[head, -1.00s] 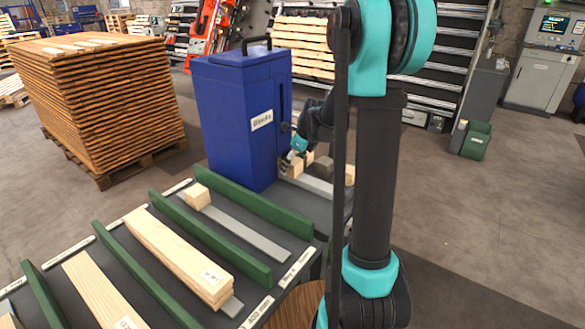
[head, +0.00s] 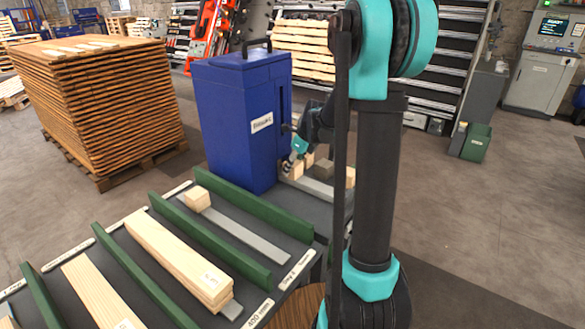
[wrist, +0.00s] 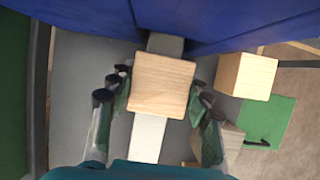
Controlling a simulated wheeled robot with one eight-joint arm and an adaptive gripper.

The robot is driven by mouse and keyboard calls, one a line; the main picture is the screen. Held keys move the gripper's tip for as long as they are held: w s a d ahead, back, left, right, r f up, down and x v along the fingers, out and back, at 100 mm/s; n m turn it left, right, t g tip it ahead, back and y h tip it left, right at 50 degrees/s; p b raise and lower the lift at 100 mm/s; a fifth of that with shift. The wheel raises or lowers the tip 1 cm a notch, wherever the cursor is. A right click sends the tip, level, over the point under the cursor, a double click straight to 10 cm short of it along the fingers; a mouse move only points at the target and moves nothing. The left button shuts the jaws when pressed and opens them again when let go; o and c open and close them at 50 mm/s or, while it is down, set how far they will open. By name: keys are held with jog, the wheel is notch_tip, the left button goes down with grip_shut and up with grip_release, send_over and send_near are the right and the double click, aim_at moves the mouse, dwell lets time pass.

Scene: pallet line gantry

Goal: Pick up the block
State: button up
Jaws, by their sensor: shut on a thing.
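A pale wooden block (wrist: 162,85) lies between the two fingers of my gripper (wrist: 158,105) in the wrist view. The fingers are shut on its left and right sides. In the head view my gripper (head: 290,160) is small and low at the right side of the blue bin, with the block (head: 292,169) at its tips. I cannot tell whether the block touches the surface below. More blocks stand close to the right, one of them pale (wrist: 246,74) in the wrist view.
The tall blue bin (head: 240,120) with a handle stands close beside my gripper. Green dividers (head: 215,240) split the dark table into lanes holding wooden boards (head: 175,255) and a small block (head: 197,198). A high stack of planks (head: 100,105) stands at the left. Floor at right is open.

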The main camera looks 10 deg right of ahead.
aim_at(296, 163)
jog(key=v, duration=0.4)
jog(key=w+v, duration=0.1)
jog(key=v, duration=0.1)
jog(key=shift+s+a+r, duration=0.15)
jog(key=shift+a+r, duration=0.15)
jog(key=shift+r, duration=0.3)
jog(key=s+d, duration=1.3)
jog(key=shift+a, duration=0.1)
